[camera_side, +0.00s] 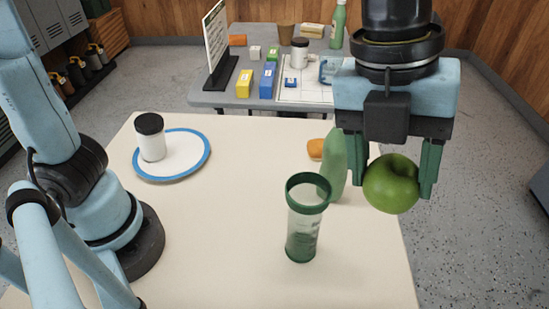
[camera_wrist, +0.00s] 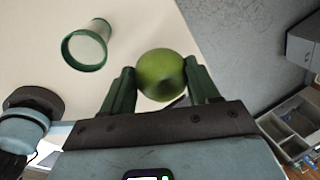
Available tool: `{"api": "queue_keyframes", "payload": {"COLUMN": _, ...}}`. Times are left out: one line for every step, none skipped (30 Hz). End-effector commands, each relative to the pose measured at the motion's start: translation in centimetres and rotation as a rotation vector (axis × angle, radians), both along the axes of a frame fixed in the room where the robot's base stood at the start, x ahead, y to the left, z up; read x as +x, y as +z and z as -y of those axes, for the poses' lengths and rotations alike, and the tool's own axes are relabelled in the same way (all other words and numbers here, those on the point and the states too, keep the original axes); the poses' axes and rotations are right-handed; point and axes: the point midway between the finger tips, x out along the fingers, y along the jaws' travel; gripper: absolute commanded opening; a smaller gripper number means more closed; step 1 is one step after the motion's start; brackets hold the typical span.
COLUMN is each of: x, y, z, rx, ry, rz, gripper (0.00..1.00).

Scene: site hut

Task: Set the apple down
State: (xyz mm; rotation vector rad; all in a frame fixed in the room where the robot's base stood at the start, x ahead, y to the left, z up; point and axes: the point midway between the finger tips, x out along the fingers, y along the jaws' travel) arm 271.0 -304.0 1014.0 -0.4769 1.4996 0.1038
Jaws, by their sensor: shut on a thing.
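A green apple (camera_side: 391,184) is held between the two green fingers of my gripper (camera_side: 388,180). In the side view it hangs in the air by the right edge of the cream table (camera_side: 215,235). In the wrist view the apple (camera_wrist: 161,75) sits between the fingertips of my gripper (camera_wrist: 162,80), near the table's edge with grey floor beyond. My gripper is shut on it, one finger on each side. How high it is above the table is hard to tell.
A clear tumbler with a green rim (camera_side: 303,220) stands left of the apple, with a green bottle (camera_side: 332,165) and an orange item (camera_side: 316,149) behind. A white jar (camera_side: 151,140) stands on a blue-rimmed plate (camera_side: 190,165). The table's front middle is clear. A cluttered grey table (camera_side: 208,98) stands behind.

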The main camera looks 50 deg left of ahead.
Motion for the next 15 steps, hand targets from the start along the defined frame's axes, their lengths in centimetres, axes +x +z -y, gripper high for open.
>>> {"api": "queue_keyframes", "payload": {"x": 0.9, "y": 0.0, "z": -1.0, "rx": 0.001, "ry": 0.053, "rz": 0.000, "gripper": 0.25}}
{"api": "queue_keyframes", "payload": {"x": 1.4, "y": 0.0, "z": -1.7, "rx": 0.002, "ry": 0.088, "rz": 0.000, "gripper": 0.25}}
{"api": "queue_keyframes", "payload": {"x": 2.1, "y": 0.0, "z": -2.6, "rx": 0.004, "ry": 0.137, "rz": 0.000, "gripper": 0.25}}
{"api": "queue_keyframes", "payload": {"x": 2.6, "y": 0.0, "z": -3.4, "rx": 0.005, "ry": 0.177, "rz": -0.001, "gripper": 0.25}}
{"api": "queue_keyframes", "payload": {"x": 3.2, "y": 0.0, "z": -4.2, "rx": 0.006, "ry": 0.220, "rz": -0.002, "gripper": 0.25}}
{"api": "queue_keyframes", "payload": {"x": 4.0, "y": 0.0, "z": -5.5, "rx": 0.007, "ry": 0.283, "rz": -0.003, "gripper": 0.25}}
{"api": "queue_keyframes", "payload": {"x": 4.6, "y": 0.0, "z": -6.5, "rx": 0.008, "ry": 0.334, "rz": -0.004, "gripper": 0.25}}
{"api": "queue_keyframes", "payload": {"x": 5.2, "y": 0.0, "z": -7.6, "rx": 0.008, "ry": 0.389, "rz": -0.003, "gripper": 0.25}}
{"api": "queue_keyframes", "payload": {"x": 6.0, "y": 0.0, "z": -9.2, "rx": 0.010, "ry": 0.464, "rz": -0.004, "gripper": 0.25}}
{"api": "queue_keyframes", "payload": {"x": 6.6, "y": 0.0, "z": -10.4, "rx": 0.010, "ry": 0.526, "rz": -0.005, "gripper": 0.25}}
{"api": "queue_keyframes", "payload": {"x": 7.1, "y": 0.0, "z": -11.7, "rx": 0.010, "ry": 0.589, "rz": -0.005, "gripper": 0.25}}
{"api": "queue_keyframes", "payload": {"x": 7.7, "y": 0.0, "z": -13.5, "rx": 0.010, "ry": 0.670, "rz": -0.005, "gripper": 0.25}}
{"api": "queue_keyframes", "payload": {"x": 8.1, "y": 0.0, "z": -14.8, "rx": 0.011, "ry": 0.731, "rz": -0.004, "gripper": 0.25}}
{"api": "queue_keyframes", "payload": {"x": 8.5, "y": 0.0, "z": -16.0, "rx": 0.009, "ry": 0.789, "rz": -0.005, "gripper": 0.25}}
{"api": "queue_keyframes", "payload": {"x": 8.8, "y": 0.0, "z": -17.6, "rx": 0.009, "ry": 0.861, "rz": -0.005, "gripper": 0.25}}
